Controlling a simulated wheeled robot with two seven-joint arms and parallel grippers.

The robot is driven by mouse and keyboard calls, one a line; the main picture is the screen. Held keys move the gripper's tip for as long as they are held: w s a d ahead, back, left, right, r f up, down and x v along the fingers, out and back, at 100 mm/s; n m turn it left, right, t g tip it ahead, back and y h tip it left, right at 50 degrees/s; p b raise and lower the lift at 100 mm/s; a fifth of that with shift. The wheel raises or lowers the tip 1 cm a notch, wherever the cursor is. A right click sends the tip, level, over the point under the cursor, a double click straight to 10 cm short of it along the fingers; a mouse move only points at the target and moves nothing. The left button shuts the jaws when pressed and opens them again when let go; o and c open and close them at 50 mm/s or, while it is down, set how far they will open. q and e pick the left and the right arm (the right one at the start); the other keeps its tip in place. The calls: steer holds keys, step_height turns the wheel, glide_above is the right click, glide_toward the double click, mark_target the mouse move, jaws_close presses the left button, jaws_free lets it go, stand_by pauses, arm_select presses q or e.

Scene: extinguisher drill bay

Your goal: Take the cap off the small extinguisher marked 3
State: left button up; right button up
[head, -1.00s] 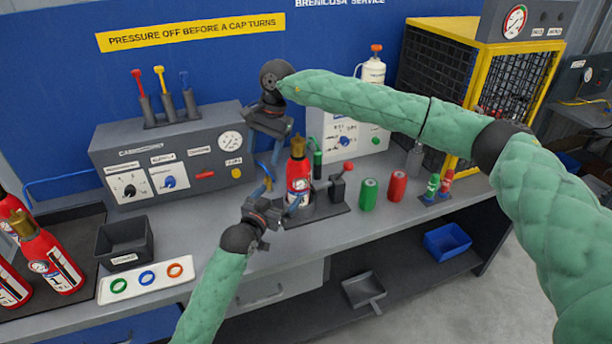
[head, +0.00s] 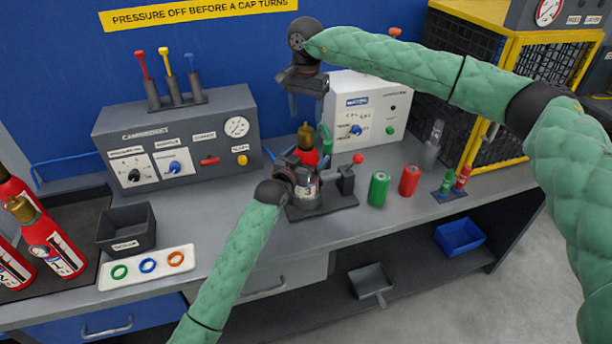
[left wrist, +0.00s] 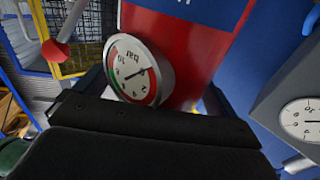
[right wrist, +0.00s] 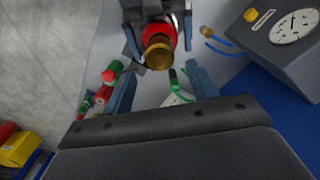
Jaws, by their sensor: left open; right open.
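The small extinguisher marked 3 (head: 307,188) stands upright in a dark stand (head: 320,208) on the bench, red with a brass cap (head: 306,137) on top. My left gripper (head: 290,160) is open, with its fingers close about the body; contact cannot be told. In the left wrist view the red body (left wrist: 185,40) and its round gauge (left wrist: 138,70) are very near. My right gripper (head: 305,105) is open and empty above and behind the cap. In the right wrist view the brass cap (right wrist: 157,52) lies beyond the fingers, seen from above.
A red-knobbed lever (head: 358,158) stands just right of the extinguisher. Green (head: 378,189) and red (head: 410,180) cylinders stand further right. A grey panel (head: 180,140) is behind left; a dark bin (head: 126,232) and ring tray (head: 147,264) are at front left.

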arm_select(q)
steer(key=shift+w+d, duration=0.15)
steer(key=shift+w, duration=0.05)
arm_select(e)
steer(key=shift+s+r, duration=0.1)
arm_select(q)
steer(key=shift+w, duration=0.15)
